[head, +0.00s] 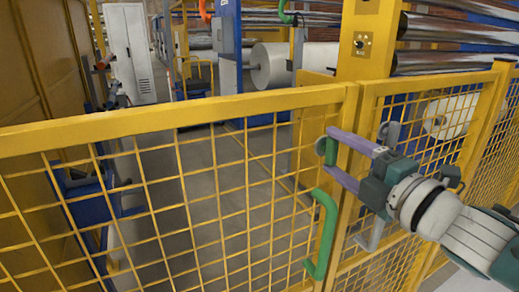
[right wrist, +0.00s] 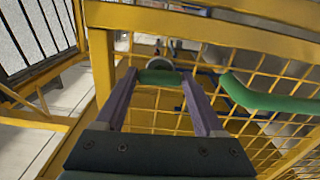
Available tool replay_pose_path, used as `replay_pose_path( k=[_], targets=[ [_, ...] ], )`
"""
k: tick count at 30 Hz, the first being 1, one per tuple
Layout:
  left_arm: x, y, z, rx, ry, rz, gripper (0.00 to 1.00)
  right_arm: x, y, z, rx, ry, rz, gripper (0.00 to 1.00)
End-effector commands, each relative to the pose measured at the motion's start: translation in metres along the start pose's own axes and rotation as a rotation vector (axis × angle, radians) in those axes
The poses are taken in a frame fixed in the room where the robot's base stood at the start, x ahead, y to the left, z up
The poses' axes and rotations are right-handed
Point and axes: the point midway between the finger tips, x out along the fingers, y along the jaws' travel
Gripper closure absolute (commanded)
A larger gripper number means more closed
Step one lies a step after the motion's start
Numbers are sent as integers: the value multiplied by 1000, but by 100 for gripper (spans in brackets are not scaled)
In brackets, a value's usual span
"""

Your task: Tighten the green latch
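A small green latch (head: 331,152) sits upright at the top of the yellow fence post, beside a round grey disc. It also shows in the right wrist view (right wrist: 160,77). My right gripper (head: 330,151) reaches in from the right with its purple fingers spread wide, one above and one below the latch. In the right wrist view the fingers (right wrist: 160,76) stand at the two ends of the latch; I cannot tell whether they touch it. My left gripper is not in view.
A longer green handle (head: 325,235) is fixed to the fence below the latch, close to my right gripper. The yellow mesh fence (head: 180,118) crosses the front. Behind it are an open grey floor (head: 200,190), a white roll (head: 275,66) and a white cabinet (head: 128,50).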

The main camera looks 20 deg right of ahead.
Motion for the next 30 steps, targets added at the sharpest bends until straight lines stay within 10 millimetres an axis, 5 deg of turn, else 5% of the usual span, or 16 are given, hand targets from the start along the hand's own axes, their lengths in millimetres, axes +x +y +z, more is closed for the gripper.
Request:
replay_pose_path(
  k=[6, 17, 30],
  targets=[
    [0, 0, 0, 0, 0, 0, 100, 0, 0, 0, -1, 0, 0, 3],
    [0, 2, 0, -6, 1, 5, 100, -7, -1, 0, -1, 0, -1, 3],
    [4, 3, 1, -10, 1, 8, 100, -81, -2, 0, 0, 0, -3, 3]
  ],
)
